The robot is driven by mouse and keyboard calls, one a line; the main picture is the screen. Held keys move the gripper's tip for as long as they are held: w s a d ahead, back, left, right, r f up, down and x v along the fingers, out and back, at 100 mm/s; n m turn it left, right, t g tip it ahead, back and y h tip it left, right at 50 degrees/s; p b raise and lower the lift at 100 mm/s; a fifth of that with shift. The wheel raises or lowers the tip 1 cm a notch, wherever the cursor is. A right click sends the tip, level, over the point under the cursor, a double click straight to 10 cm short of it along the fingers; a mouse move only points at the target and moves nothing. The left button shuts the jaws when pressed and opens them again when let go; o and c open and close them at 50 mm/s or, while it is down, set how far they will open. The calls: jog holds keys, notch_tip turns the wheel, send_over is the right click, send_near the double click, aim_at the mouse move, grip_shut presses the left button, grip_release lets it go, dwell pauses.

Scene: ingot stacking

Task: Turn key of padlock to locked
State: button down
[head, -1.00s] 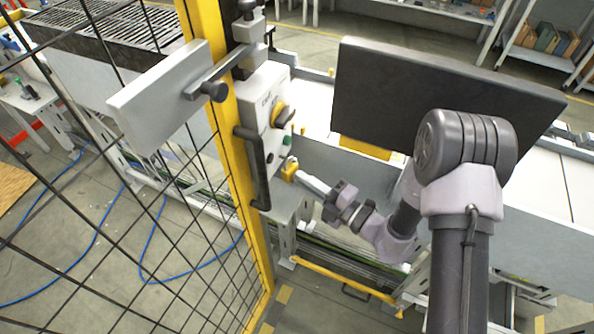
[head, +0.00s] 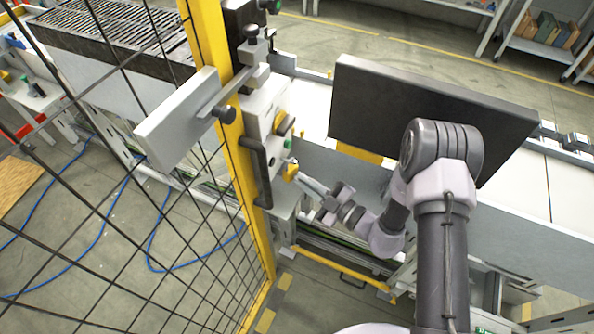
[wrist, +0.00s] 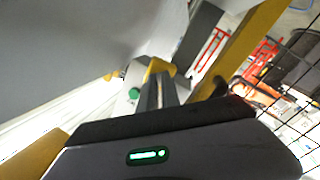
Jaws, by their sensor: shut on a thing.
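The yellow padlock (head: 291,172) hangs by its shackle at the grey control box (head: 263,118) on the yellow fence post. My gripper (head: 303,182) reaches it from the lower right, with its fingertips at the padlock's near face. In the wrist view the padlock (wrist: 158,67) sits just beyond the tips of my gripper (wrist: 159,88). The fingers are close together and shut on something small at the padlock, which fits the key. The key itself is hidden between the fingers, so its angle cannot be seen.
A black handle (head: 257,170) and the yellow post (head: 228,140) with wire mesh stand left of the padlock. A dark panel (head: 420,115) stands behind my arm.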

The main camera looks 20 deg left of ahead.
jog(key=m+p, duration=0.2)
jog(key=m, duration=0.4)
jog(key=shift+r+m+p, duration=0.1)
jog(key=shift+m+p, duration=0.3)
jog(key=c, duration=1.8)
grip_release()
jog(key=v, duration=0.5)
